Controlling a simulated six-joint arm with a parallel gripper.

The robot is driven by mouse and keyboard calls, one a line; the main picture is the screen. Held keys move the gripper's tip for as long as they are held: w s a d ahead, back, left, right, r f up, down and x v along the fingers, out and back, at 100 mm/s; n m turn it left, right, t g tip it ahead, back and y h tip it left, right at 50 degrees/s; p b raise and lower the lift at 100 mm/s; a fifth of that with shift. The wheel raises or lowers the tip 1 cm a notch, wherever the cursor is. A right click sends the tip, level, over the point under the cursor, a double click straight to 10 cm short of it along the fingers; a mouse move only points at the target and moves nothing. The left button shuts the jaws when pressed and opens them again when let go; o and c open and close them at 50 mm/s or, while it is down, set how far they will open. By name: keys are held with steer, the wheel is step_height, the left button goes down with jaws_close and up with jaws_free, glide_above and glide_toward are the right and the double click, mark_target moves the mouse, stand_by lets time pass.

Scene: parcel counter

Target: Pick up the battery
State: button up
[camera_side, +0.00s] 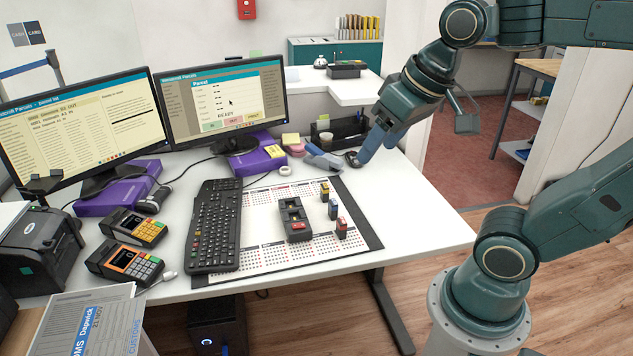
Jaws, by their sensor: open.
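My gripper (345,158) is open near the back right of the desk, beyond the desk mat. A small dark object (353,159) shows between its blue-grey fingers; I cannot tell what it is or whether they touch it. No thing is clearly marked as the battery. On the mat stand three small dark blocks in a row: one with yellow (325,190), one with blue (333,210) and one with red (341,228). Left of them is a black holder (293,217) with openings on top and a red part at its front.
A calendar desk mat (262,257) lies under the blocks. A black keyboard (214,225) is at its left, with two card terminals (138,227) further left. Two monitors (225,100) stand behind. A black desk tray (345,130) is behind my gripper. The desk's right front is clear.

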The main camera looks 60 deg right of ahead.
steer(key=w+d+r+m+g, duration=0.1)
steer(key=w+d+m, duration=0.25)
steer(key=w, duration=0.25)
steer(key=w+d+m+g, duration=0.1)
steer(key=w+d+m, duration=0.25)
steer(key=w, duration=0.35)
steer(key=m+g, duration=0.3)
steer(key=m, duration=1.4)
glide_above(325, 185)
step_height(325, 185, down, 26)
steer(key=shift+a, duration=0.1)
steer(key=shift+f, duration=4.2)
steer(key=shift+f, duration=2.6)
